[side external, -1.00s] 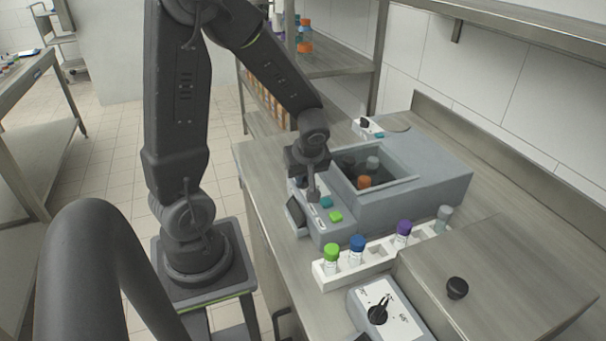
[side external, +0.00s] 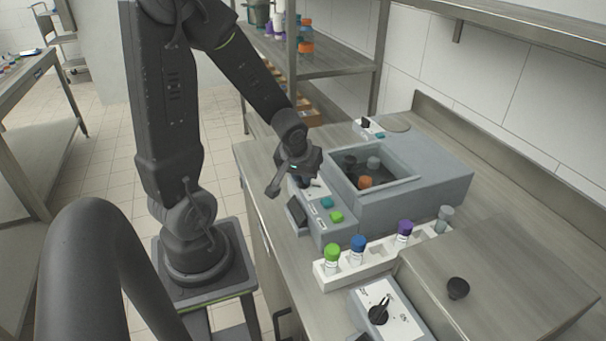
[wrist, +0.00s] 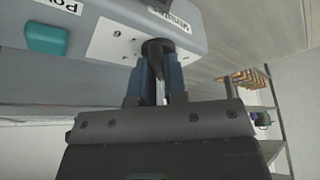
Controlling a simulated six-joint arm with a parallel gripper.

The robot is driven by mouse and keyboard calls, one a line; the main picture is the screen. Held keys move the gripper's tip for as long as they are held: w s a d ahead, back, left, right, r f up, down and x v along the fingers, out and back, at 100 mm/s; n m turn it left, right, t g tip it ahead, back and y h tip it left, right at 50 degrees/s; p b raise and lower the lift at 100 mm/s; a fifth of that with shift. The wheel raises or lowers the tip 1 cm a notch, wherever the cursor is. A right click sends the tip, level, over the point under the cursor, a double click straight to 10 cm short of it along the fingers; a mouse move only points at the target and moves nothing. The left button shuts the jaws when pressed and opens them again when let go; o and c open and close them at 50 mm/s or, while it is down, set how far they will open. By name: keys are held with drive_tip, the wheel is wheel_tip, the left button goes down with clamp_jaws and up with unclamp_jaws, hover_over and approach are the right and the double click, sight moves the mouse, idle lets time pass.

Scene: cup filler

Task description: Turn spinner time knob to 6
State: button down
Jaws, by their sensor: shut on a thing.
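The spinner (side external: 420,192) is the grey machine with an open basin on the steel bench. Its front panel carries teal (side external: 327,202) and green (side external: 337,216) buttons. My gripper (side external: 285,183) is at the panel's far end, tilted over to the left, and covers the knob in the side view. In the wrist view, my gripper's two blue-grey fingers (wrist: 157,72) are shut on the dark time knob (wrist: 156,46). The knob sits on a white dial plate (wrist: 110,40) with a 6 visible left of it. The fingers hide part of the dial, and I cannot read the knob's setting.
A white rack (side external: 332,268) with several capped tubes stands in front of the spinner. Another device with a black knob (side external: 378,315) is at the front. A second small knob (side external: 365,122) is at the spinner's back. Shelves (side external: 330,62) stand behind.

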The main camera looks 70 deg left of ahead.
drive_tip(key=shift+m, duration=0.4)
idle(0.3)
drive_tip(key=c, duration=1.2)
unclamp_jaws()
drive_tip(key=shift+o, duration=0.2)
drive_tip(key=v, duration=1.4)
drive_tip(key=shift+a, duration=0.2)
